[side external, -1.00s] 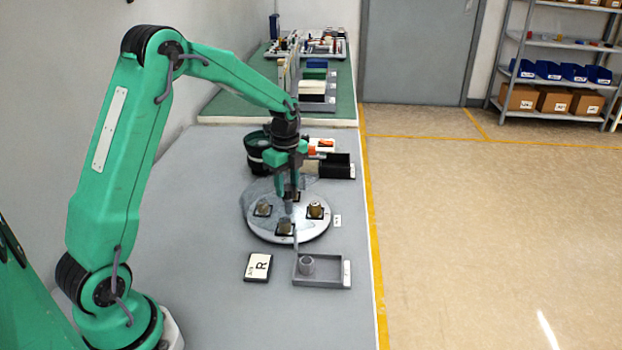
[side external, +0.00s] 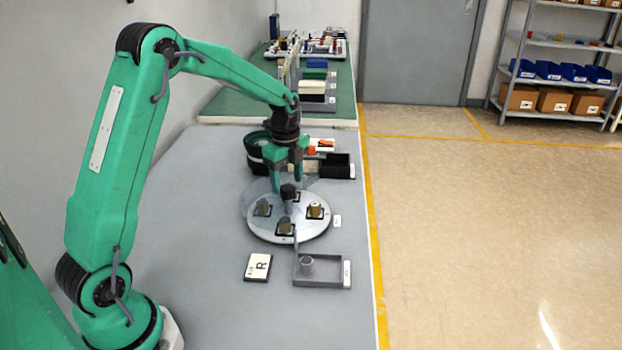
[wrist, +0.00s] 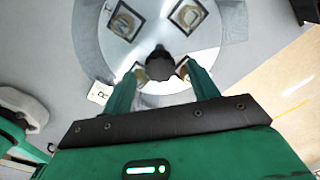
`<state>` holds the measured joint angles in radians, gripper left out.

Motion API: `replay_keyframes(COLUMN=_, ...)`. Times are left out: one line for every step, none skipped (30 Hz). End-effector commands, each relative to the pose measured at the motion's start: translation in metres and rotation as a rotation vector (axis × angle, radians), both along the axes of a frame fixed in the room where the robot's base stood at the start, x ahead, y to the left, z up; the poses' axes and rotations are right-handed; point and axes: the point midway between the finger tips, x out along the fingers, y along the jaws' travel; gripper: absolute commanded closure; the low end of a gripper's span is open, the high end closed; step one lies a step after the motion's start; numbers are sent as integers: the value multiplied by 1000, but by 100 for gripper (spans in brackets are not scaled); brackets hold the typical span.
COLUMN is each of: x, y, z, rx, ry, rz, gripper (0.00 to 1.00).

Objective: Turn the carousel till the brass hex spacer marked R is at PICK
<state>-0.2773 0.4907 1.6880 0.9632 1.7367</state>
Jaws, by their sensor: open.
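The round pale carousel (side external: 262,229) carries several dark square pads with small parts. A brownish part (side external: 263,208) is at the left, another (side external: 284,227) at the front and a lighter-topped one (side external: 315,211) at the right. I cannot read a mark on any part, so I cannot tell which is R. A dark knob (side external: 288,192) stands at the carousel's centre; it also shows in the wrist view (wrist: 160,65). My gripper (side external: 289,184) is open above the knob, empty. Its fingers (wrist: 163,88) partly hide the near pads in the wrist view.
A card marked R (side external: 258,267) lies front left of the carousel. A grey tray (side external: 322,283) holding a round grey part (side external: 306,264) is in front. A small label (side external: 337,220) lies right of the carousel. Dark bins (side external: 336,165) stand behind.

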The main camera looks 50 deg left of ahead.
Motion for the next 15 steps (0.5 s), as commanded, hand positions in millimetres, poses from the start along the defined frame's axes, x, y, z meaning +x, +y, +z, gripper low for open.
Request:
replay_keyframes(x=1, y=0, z=7, rx=1, ry=-4, rz=0, gripper=41)
replay_keyframes(x=1, y=0, z=10, rx=1, ry=-4, rz=0, gripper=41)
replay_keyframes(x=1, y=0, z=15, rx=1, ry=-4, rz=0, gripper=41)
replay_keyframes(x=1, y=0, z=19, rx=2, ry=-5, rz=0, gripper=41)
replay_keyframes(x=1, y=0, z=24, rx=2, ry=-5, rz=0, gripper=41)
replay_keyframes(x=1, y=0, z=29, rx=2, ry=-5, rz=-1, gripper=41)
replay_keyframes(x=1, y=0, z=33, rx=2, ry=-5, rz=-1, gripper=41)
replay_keyframes(x=1, y=0, z=37, rx=1, ry=-4, rz=-1, gripper=41)
replay_keyframes(x=1, y=0, z=42, rx=2, ry=-5, rz=-1, gripper=41)
replay_keyframes(x=1, y=0, z=46, rx=2, ry=-5, rz=-1, gripper=41)
replay_keyframes(x=1, y=0, z=49, rx=2, ry=-5, rz=-1, gripper=41)
replay_keyframes(x=1, y=0, z=53, rx=2, ry=-5, rz=-1, gripper=41)
replay_keyframes(x=1, y=0, z=55, rx=2, ry=-5, rz=-1, gripper=41)
replay_keyframes(x=1, y=-1, z=57, rx=1, ry=-4, rz=-2, gripper=41)
replay_keyframes(x=1, y=-1, z=60, rx=1, ry=-3, rz=-2, gripper=41)
